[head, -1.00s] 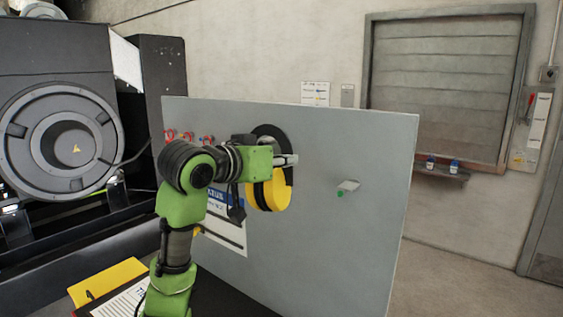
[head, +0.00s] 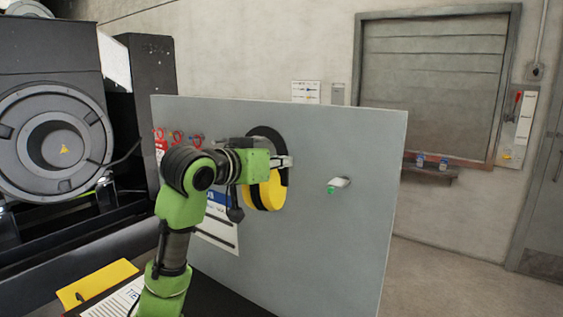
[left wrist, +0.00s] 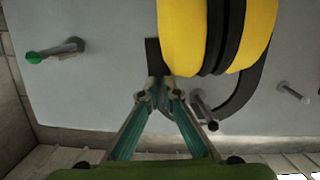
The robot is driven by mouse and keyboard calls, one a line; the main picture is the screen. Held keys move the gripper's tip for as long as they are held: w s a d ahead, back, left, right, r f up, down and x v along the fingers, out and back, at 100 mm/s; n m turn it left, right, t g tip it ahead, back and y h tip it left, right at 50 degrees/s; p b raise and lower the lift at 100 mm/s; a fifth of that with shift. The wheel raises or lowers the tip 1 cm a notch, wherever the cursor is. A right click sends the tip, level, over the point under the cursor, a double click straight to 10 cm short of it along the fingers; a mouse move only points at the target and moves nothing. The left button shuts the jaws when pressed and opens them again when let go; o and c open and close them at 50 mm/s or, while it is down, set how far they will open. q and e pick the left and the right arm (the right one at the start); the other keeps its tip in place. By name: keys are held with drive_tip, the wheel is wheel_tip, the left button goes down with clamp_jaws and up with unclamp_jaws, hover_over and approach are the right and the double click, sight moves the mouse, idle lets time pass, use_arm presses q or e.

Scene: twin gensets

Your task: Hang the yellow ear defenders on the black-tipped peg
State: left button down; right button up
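The yellow ear defenders (head: 265,194) hang upright in front of a grey board, with yellow cups below and a black headband above. My left gripper (head: 287,162) is at the headband's side and looks shut on them. In the left wrist view, the fingers (left wrist: 160,90) converge at the black band beside the yellow cups (left wrist: 182,38). A dark-tipped peg (left wrist: 204,112) shows beside the headband's curve in that view; I cannot tell whether the band is around it. The head view hides this peg behind the gripper and ear defenders. My right gripper is not in view.
A green-tipped peg (head: 338,184) sticks out of the board (head: 350,245) to the right; another peg (left wrist: 291,92) shows in the left wrist view. Red items (head: 177,137) hang at the board's upper left. A yellow folder (head: 97,283) lies at lower left.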

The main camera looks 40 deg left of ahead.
use_arm(q)
drive_tip(key=shift+d+f, duration=0.1)
drive_tip(key=shift+f, duration=0.15)
drive_tip(key=c, duration=2.2)
unclamp_jaws()
drive_tip(key=shift+r, duration=0.1)
drive_tip(key=v, duration=1.2)
